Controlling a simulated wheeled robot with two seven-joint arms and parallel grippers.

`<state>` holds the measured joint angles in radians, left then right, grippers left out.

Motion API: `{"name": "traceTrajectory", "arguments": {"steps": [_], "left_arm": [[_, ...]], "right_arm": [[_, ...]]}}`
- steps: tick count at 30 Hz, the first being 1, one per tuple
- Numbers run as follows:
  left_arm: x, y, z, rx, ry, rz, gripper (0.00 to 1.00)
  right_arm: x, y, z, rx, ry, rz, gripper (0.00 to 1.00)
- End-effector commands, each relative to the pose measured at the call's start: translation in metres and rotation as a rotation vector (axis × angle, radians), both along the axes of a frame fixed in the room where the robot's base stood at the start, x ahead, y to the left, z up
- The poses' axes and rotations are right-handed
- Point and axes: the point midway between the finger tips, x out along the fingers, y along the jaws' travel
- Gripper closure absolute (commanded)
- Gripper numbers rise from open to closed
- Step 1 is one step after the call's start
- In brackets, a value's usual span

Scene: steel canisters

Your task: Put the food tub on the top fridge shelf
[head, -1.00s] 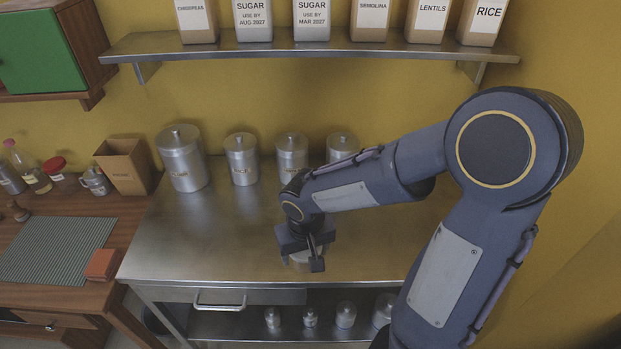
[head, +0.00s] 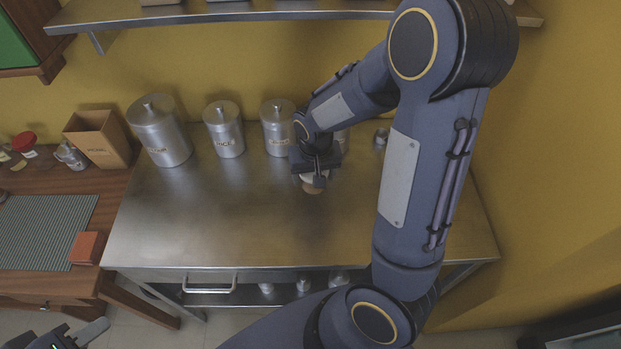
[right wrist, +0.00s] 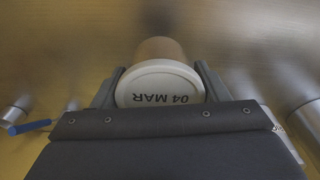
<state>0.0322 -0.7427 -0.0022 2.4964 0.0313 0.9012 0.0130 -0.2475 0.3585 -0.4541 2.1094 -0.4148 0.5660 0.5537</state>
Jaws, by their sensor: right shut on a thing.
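The food tub (right wrist: 160,86) has a white round lid reading "04 MAR", upside down in the right wrist view, and a tan body. My right gripper (right wrist: 160,88) is shut around it, a finger on each side. In the head view the tub (head: 313,185) shows partly under my right gripper (head: 315,172), over the steel counter; I cannot tell whether it touches it. My left gripper (head: 78,336) is at the bottom left edge of the head view, cut off, and its opening cannot be judged. No fridge shelf can be made out.
Steel canisters (head: 160,130) stand along the back of the steel counter (head: 220,220); one is partly behind my right arm. A wall shelf (head: 230,14) runs above. A brown box (head: 98,138) and an orange block (head: 86,248) are on the wooden table at left. The counter's front is clear.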

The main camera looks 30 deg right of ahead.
Motion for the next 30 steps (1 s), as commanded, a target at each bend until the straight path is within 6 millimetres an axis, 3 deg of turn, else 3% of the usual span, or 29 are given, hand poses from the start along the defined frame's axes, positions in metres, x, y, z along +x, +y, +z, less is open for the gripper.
{"name": "traceTrajectory", "arguments": {"steps": [6,16,29,30], "left_arm": [[0.0,0.0,0.002,0.0,0.0,0.0,0.64],[0.0,0.0,0.002,0.0,0.0,0.0,0.64],[0.0,0.0,-0.003,0.0,0.0,0.0,0.64],[0.0,0.0,-0.002,0.0,0.0,0.0,0.64]], "right_arm": [[0.021,-0.008,-0.025,0.0,-0.002,0.0,0.6],[0.027,-0.01,-0.061,0.001,0.0,0.001,0.6],[0.028,-0.01,-0.069,0.001,-0.003,0.001,0.6],[0.028,-0.01,-0.068,0.001,-0.003,0.001,0.29]]}}
